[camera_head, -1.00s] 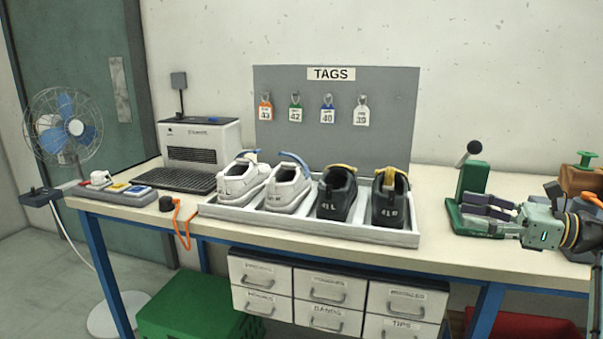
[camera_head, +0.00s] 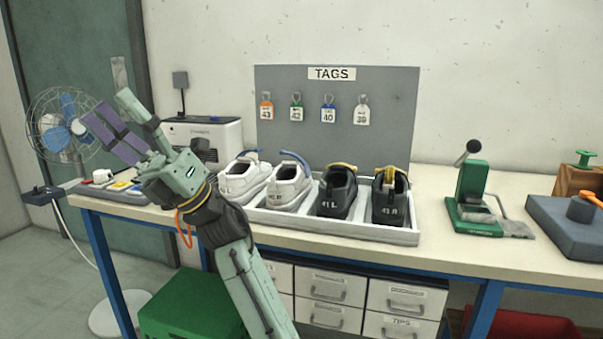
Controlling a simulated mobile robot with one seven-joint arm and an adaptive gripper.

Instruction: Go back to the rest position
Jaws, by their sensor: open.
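My gripper (camera_head: 122,118) is raised at the left, its fingers pointing up and left. It is open, with nothing visible between its fingers.
A white tray (camera_head: 330,229) holds two white shoes (camera_head: 290,188) and two black shoes (camera_head: 337,192). Behind it stands a grey tag board (camera_head: 335,150). A green press (camera_head: 473,195) and a grey block (camera_head: 565,230) stand right. A fan (camera_head: 62,122) stands left.

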